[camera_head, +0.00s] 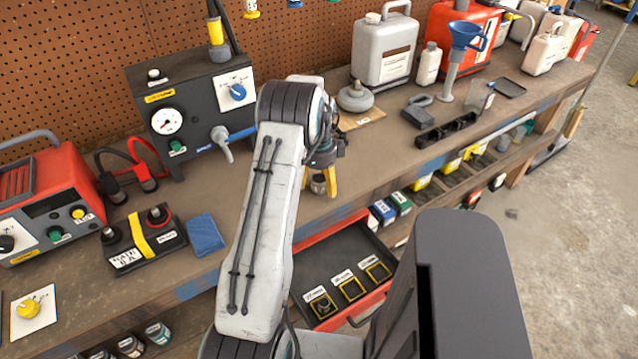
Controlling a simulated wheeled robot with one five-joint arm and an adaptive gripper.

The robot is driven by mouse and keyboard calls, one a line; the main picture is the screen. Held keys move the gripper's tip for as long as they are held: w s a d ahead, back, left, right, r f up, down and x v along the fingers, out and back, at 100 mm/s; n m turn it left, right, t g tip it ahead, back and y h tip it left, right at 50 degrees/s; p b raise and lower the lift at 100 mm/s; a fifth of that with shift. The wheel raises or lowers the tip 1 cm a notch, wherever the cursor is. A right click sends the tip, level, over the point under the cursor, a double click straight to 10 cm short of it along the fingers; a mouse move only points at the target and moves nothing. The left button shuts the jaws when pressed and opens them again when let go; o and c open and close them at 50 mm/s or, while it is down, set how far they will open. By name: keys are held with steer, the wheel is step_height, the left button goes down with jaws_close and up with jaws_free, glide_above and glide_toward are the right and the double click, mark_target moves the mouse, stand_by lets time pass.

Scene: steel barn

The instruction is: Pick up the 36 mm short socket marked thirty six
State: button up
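My gripper (318,182), with yellow fingers, points down over the bench at the middle of the picture. A small metallic cylinder (318,184), perhaps a socket, shows between or just behind the fingers. I cannot tell whether they grip it, and my arm hides part of this area. Below the bench an open drawer (326,264) has three yellow-framed square places with white labels. The left place holds a dark round socket (322,305); the other two look empty. The labels and any socket marking are too small to read.
On the bench stand a gauge box (196,112), a battery (145,240), a blue cloth (206,235), a round grey weight (355,97), a black rack (446,131) and several canisters (384,50). Small boxes (390,208) sit on the shelf below.

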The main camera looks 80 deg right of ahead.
steer(key=c, duration=1.3)
steer(key=shift+r, duration=0.15)
